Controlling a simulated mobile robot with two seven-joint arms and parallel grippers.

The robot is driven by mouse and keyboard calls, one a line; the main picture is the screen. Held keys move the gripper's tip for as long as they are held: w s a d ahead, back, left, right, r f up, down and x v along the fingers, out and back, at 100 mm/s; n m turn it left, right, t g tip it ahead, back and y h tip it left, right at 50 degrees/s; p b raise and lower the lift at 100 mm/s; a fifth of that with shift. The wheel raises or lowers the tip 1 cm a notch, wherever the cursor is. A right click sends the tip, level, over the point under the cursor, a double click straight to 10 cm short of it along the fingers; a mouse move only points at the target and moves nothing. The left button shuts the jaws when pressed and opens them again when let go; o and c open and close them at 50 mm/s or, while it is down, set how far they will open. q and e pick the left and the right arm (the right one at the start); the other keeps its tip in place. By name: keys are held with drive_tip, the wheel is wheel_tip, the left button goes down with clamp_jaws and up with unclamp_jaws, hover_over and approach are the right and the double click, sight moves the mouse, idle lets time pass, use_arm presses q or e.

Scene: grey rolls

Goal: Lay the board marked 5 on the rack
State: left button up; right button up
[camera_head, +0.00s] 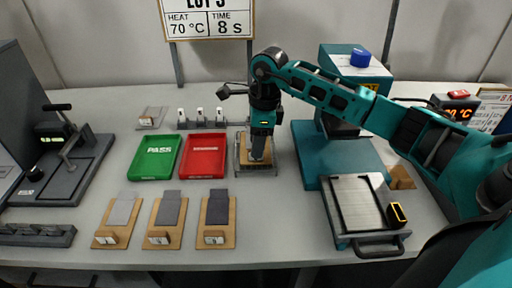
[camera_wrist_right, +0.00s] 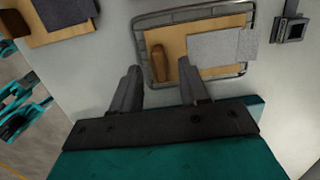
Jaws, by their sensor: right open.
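A wooden board (camera_wrist_right: 205,46) with a grey sheet (camera_wrist_right: 222,47) lies flat on the wire rack (camera_wrist_right: 143,38). The rack (camera_head: 238,153) stands right of the red tray in the head view, mostly behind my gripper. The board has a small wooden block (camera_wrist_right: 158,62) at one end; I cannot read its number. My right gripper (camera_head: 258,158) is over the rack, pointing down. In the wrist view its open fingers (camera_wrist_right: 158,70) appear on either side of the block, holding nothing. My left gripper is out of view.
Three boards with grey sheets (camera_head: 119,212) (camera_head: 168,212) (camera_head: 217,210) lie at the front; their labels are unreadable. A green PASS tray (camera_head: 157,158) and a red tray (camera_head: 203,157) are left of the rack. A teal press (camera_head: 340,155) stands to its right.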

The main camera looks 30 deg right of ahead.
wheel_tip(320, 180, up, 9)
drive_tip(key=shift+s+d+r, duration=0.15)
drive_tip(key=shift+s+d, duration=0.15)
drive_tip(key=shift+d, duration=0.15)
idle(0.3)
